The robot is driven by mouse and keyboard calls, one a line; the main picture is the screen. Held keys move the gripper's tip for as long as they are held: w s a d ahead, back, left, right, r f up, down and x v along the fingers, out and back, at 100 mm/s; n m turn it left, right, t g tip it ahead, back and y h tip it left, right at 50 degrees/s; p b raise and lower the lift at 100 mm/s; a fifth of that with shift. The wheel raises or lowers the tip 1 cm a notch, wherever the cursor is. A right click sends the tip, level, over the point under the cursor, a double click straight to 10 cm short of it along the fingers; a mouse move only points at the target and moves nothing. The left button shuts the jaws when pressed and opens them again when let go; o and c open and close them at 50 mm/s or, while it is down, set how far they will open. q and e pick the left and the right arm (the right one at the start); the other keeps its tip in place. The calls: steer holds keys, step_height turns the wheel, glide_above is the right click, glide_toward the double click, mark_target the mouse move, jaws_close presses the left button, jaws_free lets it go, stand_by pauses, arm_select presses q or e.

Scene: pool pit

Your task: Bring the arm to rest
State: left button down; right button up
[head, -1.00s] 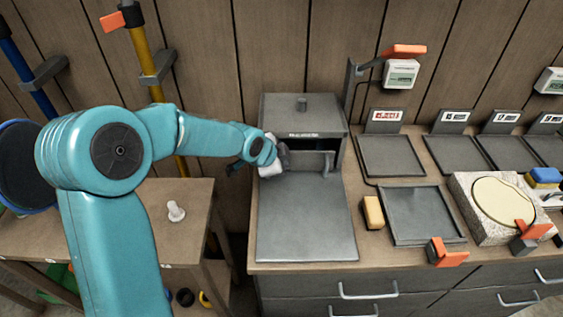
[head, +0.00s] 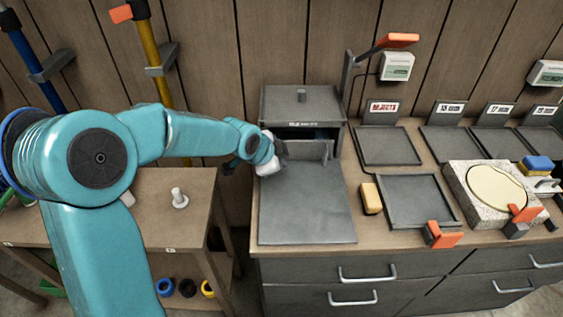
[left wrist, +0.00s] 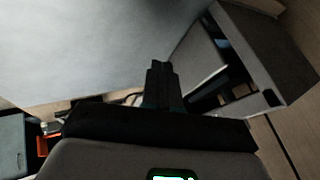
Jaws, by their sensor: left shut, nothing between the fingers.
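My left arm comes in from the left in the head view. Its gripper (head: 284,158) is over the left side of the counter, in front of the grey box (head: 302,103) with an open slot. It is above the back edge of the flat grey plate (head: 306,212), apart from it as far as I can tell. In the left wrist view the dark fingers (left wrist: 159,82) are together with nothing between them. The grey box (left wrist: 262,50) also shows there, at the right. My right gripper is in no view.
A yellow sponge (head: 371,198) and a grey tray (head: 418,203) with an orange clip lie right of the plate. A stone block (head: 455,180) and several labelled trays stand farther right. A side table (head: 150,215) with a white peg is below my arm. Poles stand at the wall.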

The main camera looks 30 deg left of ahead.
arm_select(q)
steer(key=v, duration=0.7)
steer(key=shift+r+p, duration=0.35)
steer(key=shift+s, duration=0.15)
